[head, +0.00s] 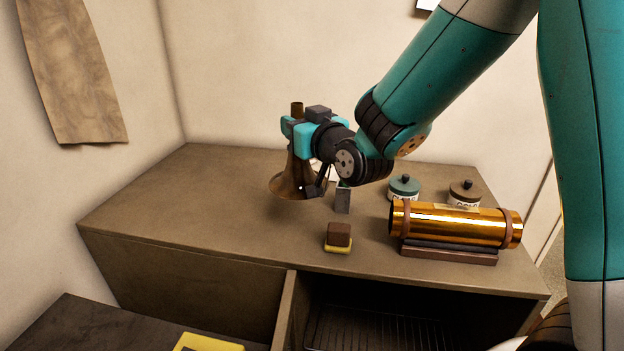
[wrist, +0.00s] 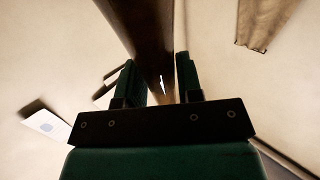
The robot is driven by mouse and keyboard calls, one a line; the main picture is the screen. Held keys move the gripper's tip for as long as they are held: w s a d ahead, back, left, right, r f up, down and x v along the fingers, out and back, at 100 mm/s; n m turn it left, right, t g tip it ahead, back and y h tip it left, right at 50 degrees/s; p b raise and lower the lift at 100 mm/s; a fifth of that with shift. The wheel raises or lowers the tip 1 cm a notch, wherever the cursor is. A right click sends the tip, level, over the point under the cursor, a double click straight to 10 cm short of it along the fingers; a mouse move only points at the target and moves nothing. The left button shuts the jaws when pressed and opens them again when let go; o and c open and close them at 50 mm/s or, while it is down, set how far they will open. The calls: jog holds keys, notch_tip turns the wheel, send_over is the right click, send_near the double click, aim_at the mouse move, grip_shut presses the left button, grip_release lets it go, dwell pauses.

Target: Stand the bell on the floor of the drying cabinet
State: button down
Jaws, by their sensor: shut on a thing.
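The bell (head: 289,185) is a dull brass horn flare with its wide mouth down and its narrow tube up. My gripper (head: 298,127) is shut on the narrow tube, near its top. The bell is upright at the counter top; I cannot tell whether its rim touches it. In the wrist view the dark brown tube (wrist: 152,35) runs between the two fingers (wrist: 160,80). The drying cabinet (head: 370,315) appears to be the dark open compartment below the counter, with a wire rack floor. Its inside is mostly in shadow.
On the counter (head: 180,215) stand a brown and yellow block (head: 339,237), a small grey upright piece (head: 343,200), two lidded jars (head: 404,187) (head: 464,193) and a shiny brass tube (head: 455,224) on a cradle. The counter's left side is clear. A yellow item (head: 207,343) lies lower left.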

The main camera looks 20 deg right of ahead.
aim_at(305, 168)
notch_tip(305, 168, down, 8)
jog(key=b, duration=0.3)
jog(key=shift+f, duration=0.1)
notch_tip(305, 168, down, 4)
jog(key=b, duration=0.4)
jog(key=shift+f, duration=0.15)
jog(key=shift+f, duration=0.2)
jog(key=c, duration=0.8)
grip_release()
jog(key=shift+r, duration=0.1)
jog(key=shift+r, duration=0.1)
